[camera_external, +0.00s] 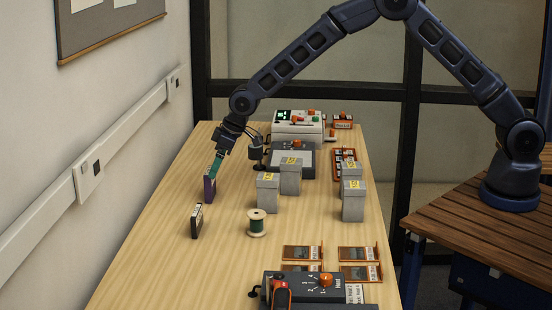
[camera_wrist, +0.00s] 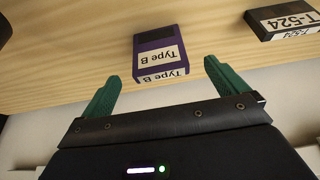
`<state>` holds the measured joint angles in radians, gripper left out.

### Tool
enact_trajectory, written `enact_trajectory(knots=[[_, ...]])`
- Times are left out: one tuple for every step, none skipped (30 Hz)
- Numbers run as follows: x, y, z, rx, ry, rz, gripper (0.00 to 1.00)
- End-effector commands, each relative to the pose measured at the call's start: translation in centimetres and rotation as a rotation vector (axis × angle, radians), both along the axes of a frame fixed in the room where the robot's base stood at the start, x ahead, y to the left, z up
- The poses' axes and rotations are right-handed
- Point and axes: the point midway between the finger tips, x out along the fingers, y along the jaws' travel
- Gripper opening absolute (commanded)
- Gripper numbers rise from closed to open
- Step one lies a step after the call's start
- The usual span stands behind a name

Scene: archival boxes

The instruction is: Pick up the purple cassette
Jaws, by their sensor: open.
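The purple cassette (camera_external: 209,186) stands upright on the wooden table, towards its left side. In the wrist view the purple cassette (camera_wrist: 160,50) shows a white label reading "Type B", upside down. My gripper (camera_external: 216,165) is just above the cassette in the external view, with its green fingers pointing down. In the wrist view my gripper (camera_wrist: 160,82) is open, and the cassette lies beyond the fingertips, roughly centred between them. Nothing is between the fingers. Whether a finger touches the cassette cannot be told.
A black cassette (camera_external: 196,221) labelled "T-524" (camera_wrist: 284,20) stands near the purple one. A white device (camera_external: 297,128) is at the back. The wall is close on the left.

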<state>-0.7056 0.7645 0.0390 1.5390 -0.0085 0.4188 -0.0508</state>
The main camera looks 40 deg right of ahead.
Motion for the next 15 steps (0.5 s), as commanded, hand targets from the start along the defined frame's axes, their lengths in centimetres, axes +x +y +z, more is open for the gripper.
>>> enact_trajectory(knots=[[0.2, 0.2, -0.8, -0.001, 0.001, 0.000, 0.98], [0.3, 0.3, -1.2, -0.001, 0.001, 0.000, 0.98], [0.5, 0.5, -1.6, -0.001, 0.001, 0.000, 0.98], [0.6, 0.6, -1.9, 0.000, 0.000, 0.000, 0.98], [0.7, 0.7, -2.0, 0.001, -0.001, 0.000, 0.98], [0.8, 0.7, -2.2, 0.001, -0.001, 0.000, 0.98], [0.8, 0.8, -2.4, 0.001, -0.001, 0.000, 0.98], [0.8, 0.8, -2.5, 0.001, -0.001, 0.000, 0.98], [0.9, 0.9, -2.6, 0.001, -0.001, 0.000, 0.98], [0.9, 0.9, -2.8, 0.000, 0.000, 0.000, 0.98], [1.0, 0.9, -2.9, 0.000, 0.000, 0.000, 0.98], [1.1, 1.0, -3.2, -0.001, 0.001, 0.000, 0.98], [1.2, 1.1, -3.5, -0.001, 0.001, 0.000, 0.98], [1.4, 1.3, -3.7, 0.000, 0.000, 0.000, 0.98], [1.6, 1.4, -4.2, 0.000, 0.000, 0.000, 0.98]])
